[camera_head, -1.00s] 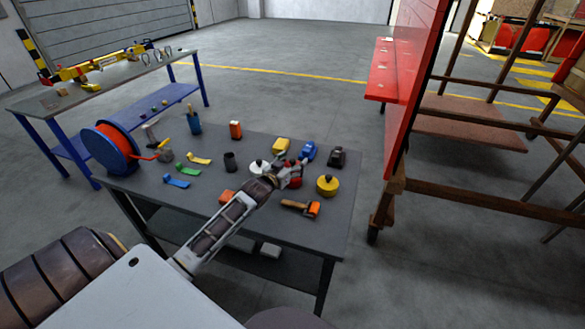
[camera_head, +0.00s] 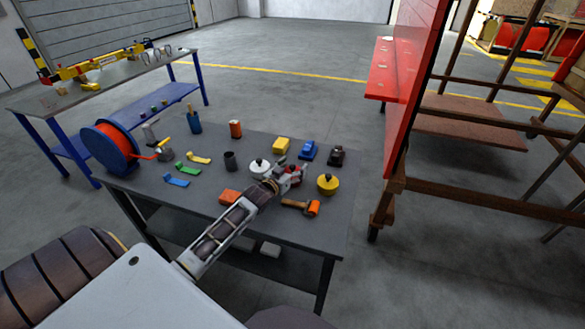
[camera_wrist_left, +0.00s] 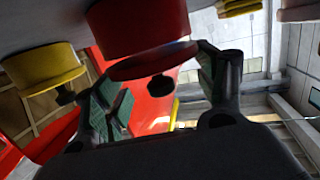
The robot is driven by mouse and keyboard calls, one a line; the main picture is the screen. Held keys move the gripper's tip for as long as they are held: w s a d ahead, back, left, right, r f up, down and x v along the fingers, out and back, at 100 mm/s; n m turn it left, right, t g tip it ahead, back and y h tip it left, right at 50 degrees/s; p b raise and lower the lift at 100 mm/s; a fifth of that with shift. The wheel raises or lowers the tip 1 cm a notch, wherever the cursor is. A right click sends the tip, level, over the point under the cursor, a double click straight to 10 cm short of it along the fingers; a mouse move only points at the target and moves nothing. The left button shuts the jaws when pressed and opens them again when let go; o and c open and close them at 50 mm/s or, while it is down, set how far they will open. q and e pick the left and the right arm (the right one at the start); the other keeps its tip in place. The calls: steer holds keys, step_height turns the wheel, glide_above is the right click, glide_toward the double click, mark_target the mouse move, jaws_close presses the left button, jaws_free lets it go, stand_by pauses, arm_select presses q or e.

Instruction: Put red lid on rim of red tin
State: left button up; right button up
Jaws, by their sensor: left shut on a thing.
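In the left wrist view, the lid's dark knob (camera_wrist_left: 160,86) sits between the fingers (camera_wrist_left: 160,80). The red tin (camera_wrist_left: 138,25) is right beside the lid's flat side, with the lid slightly off to the right in that view. I cannot tell whether lid and rim touch. In the head view the gripper hides most of the tin and lid. My right gripper is not in view.
A yellow lidded tin (camera_head: 327,185) stands close to the right, and a white one (camera_head: 260,168) to the left. An orange-headed hammer (camera_head: 302,207) lies in front. Yellow (camera_head: 281,145), blue (camera_head: 308,151) and black (camera_head: 337,156) items stand behind.

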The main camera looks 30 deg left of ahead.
arm_select(q)
steer(key=shift+f, duration=0.2)
steer(key=o, duration=1)
steer(key=shift+s+f, duration=0.1)
steer(key=shift+r, duration=0.65)
steer(key=shift+s, duration=0.25)
steer(key=shift+s+d+r, duration=0.1)
steer(key=shift+s+r, duration=0.2)
steer(key=shift+s, duration=1.55)
steer(key=shift+s+r, duration=0.35)
steer(key=shift+s, duration=1.55)
steer(key=shift+s+d+r, duration=0.1)
steer(key=shift+s+r, duration=0.2)
steer(key=shift+s, duration=1.55)
